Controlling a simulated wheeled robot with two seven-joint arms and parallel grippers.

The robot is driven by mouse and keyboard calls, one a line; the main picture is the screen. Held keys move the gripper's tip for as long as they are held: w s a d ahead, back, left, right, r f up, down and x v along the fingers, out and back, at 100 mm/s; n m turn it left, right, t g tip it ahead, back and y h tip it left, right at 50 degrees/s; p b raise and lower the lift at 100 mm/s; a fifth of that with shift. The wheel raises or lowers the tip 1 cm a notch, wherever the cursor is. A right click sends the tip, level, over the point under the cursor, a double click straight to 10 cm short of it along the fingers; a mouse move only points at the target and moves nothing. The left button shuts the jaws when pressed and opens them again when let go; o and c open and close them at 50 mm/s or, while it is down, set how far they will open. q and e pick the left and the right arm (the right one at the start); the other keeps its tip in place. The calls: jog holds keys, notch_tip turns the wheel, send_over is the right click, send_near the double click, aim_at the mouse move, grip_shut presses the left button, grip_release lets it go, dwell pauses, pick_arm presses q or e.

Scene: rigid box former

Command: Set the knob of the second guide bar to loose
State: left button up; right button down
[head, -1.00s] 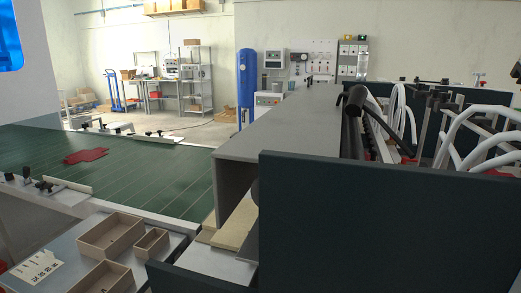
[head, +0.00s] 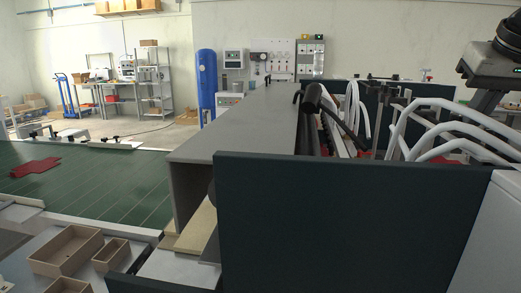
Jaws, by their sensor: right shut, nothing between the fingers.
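A pale guide bar with black knobs (head: 112,142) lies along the far side of the green belt (head: 100,185). The end of another pale bar (head: 22,200) shows at the belt's near left edge, cut off by the frame. Which bar is the second one, and how its knob is set, I cannot tell. My right gripper (head: 468,70) is at the upper right edge, partly cut off, shut and empty. It is far from the bars, above the white hoses. My left gripper is not in view.
A dark green panel (head: 345,225) stands close in front, with a long grey cover (head: 245,120) behind it. White hoses (head: 450,125) loop at the right. Wooden boxes (head: 65,252) sit at the lower left. A red flat blank (head: 36,168) lies on the belt.

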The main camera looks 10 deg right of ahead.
jog(key=shift+d, duration=0.2)
jog(key=shift+s, duration=0.1)
dwell(0.4)
jog(key=shift+s+r, duration=0.15)
jog(key=shift+s, duration=0.15)
jog(key=shift+r, duration=2.85)
